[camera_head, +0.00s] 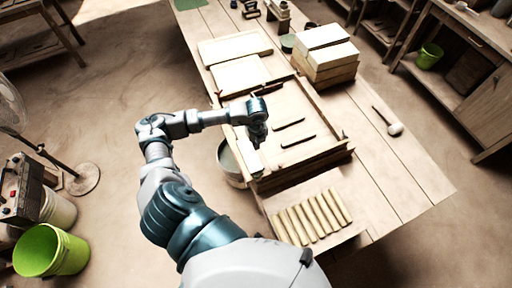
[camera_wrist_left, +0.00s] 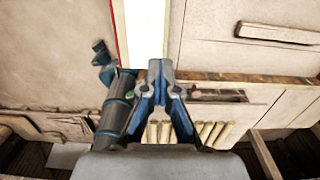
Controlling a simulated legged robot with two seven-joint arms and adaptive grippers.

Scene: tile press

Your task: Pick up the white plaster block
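The white plaster block (camera_head: 249,159) is at the near left edge of the wooden press frame, just below my left gripper (camera_head: 257,139) in the head view. In the left wrist view the block (camera_wrist_left: 143,28) is a bright white strip running up from my left gripper's fingertips (camera_wrist_left: 161,68). The fingers lean in and their tips look close together, overlapping the strip's lower right end. I cannot tell whether they pinch the block or are only in front of it. My right gripper is in neither view.
The wooden press tray (camera_head: 318,158) holds thin dark strips. Pale rollers (camera_head: 312,217) lie at the table's near end. Stacked pale blocks (camera_head: 327,58) stand at the back right. A bucket (camera_head: 229,163) is beside the table. A mallet (camera_head: 394,128) lies at right.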

